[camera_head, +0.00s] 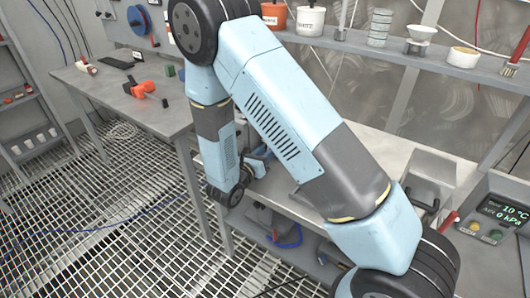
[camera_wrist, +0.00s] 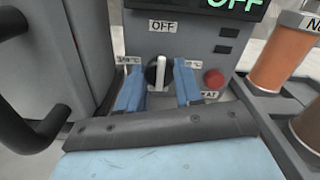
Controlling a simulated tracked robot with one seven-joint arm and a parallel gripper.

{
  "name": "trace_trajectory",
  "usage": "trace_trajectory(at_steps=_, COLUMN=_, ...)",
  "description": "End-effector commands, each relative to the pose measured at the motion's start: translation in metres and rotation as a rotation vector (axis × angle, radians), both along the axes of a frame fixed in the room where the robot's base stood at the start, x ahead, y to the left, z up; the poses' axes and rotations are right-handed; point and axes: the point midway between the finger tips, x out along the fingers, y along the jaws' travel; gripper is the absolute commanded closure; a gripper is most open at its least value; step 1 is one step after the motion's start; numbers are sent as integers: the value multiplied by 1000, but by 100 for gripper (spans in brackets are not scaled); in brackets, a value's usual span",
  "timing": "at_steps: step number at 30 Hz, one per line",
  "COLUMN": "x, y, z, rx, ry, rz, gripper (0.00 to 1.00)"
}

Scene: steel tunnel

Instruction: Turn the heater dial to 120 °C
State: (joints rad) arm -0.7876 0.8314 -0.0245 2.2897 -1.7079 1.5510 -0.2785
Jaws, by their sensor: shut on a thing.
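The heater dial (camera_wrist: 160,72) shows in the wrist view as a round black knob with a white pointer bar. The bar stands upright, towards the OFF label (camera_wrist: 163,26) above it. A temperature label (camera_wrist: 128,60) ending in °C sits to the dial's left; its digits are too small to read surely. My gripper (camera_wrist: 160,88) has its two blue fingers on either side of the dial, shut on it. The right finger covers part of the panel to the dial's right. In the head view my arm hides the heater panel and dial.
A red button (camera_wrist: 213,78) is close right of the right finger. The green display (camera_wrist: 235,4) reads OFF. An orange canister (camera_wrist: 278,58) stands right, and a black handle (camera_wrist: 38,122) is at left. A separate control box (camera_head: 500,222) reads 10 °C and 0 kPa.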

Motion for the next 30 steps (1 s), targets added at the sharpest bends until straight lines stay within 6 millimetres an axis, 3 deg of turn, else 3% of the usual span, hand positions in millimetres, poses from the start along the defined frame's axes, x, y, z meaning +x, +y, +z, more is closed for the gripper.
trace_trajectory(at_steps=7, x=0, y=2, z=-3, rx=4, ry=7, rz=6, gripper=96)
trace_trajectory(at_steps=8, x=0, y=2, z=-3, rx=4, ry=7, rz=6, gripper=63)
trace_trajectory(at_steps=15, x=0, y=1, z=-1, rx=2, ry=4, rz=2, gripper=40)
trace_trajectory(at_steps=25, x=-3, y=2, z=-1, rx=1, ry=3, rz=1, gripper=40)
trace_trajectory(at_steps=30, x=-18, y=15, z=-1, rx=1, ry=3, rz=3, gripper=40)
